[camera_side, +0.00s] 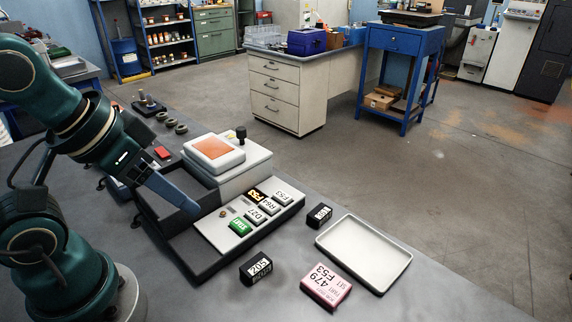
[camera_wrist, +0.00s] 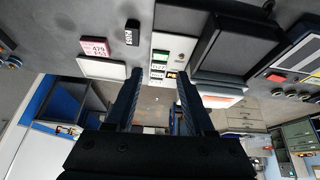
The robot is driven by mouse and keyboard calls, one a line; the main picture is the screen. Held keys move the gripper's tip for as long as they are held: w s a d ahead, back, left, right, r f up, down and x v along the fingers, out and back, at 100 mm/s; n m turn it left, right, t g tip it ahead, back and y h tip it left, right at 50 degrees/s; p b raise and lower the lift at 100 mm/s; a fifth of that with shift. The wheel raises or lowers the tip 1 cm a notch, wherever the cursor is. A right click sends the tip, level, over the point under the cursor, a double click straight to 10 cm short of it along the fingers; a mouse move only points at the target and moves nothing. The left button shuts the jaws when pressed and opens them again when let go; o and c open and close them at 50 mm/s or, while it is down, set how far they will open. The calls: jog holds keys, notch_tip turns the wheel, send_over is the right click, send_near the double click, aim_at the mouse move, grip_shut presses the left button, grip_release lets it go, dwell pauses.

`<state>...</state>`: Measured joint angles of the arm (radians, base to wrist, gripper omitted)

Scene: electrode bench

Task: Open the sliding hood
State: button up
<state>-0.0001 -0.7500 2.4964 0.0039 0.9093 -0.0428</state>
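The hood appears to be the white cover with an orange window (camera_side: 215,152), on a pale box at the back of the bench device. A black knob (camera_side: 241,134) stands beside it. In front of it is a dark open-topped chamber (camera_side: 160,217), whose inside shows partly behind my gripper. The wrist view shows the dark chamber (camera_wrist: 225,38) and the orange-and-white cover (camera_wrist: 220,101) below it. My gripper (camera_side: 192,208) points down over the chamber area, apart from the cover and knob. Its two fingers (camera_wrist: 160,76) are spread with nothing between them.
A panel (camera_side: 222,238) with a green key and label blocks lies right of the chamber. Black blocks (camera_side: 256,268) (camera_side: 320,215), a pink block (camera_side: 325,286) and an empty white tray (camera_side: 364,254) are farther right. A red item (camera_side: 162,153) and dark rings (camera_side: 181,128) lie behind.

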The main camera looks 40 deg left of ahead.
jog(key=w+a+r+n+y, duration=0.1)
jog(key=w+a+r+n, duration=0.25)
jog(key=w+r, duration=0.35)
jog(key=n+g+y, duration=0.2)
jog(key=n, duration=0.3)
send_near(241, 128)
jog(key=x, duration=0.8)
jog(key=shift+a+f, duration=0.1)
jog(key=shift+f, duration=0.25)
grip_shut()
jog(key=shift+w, duration=0.1)
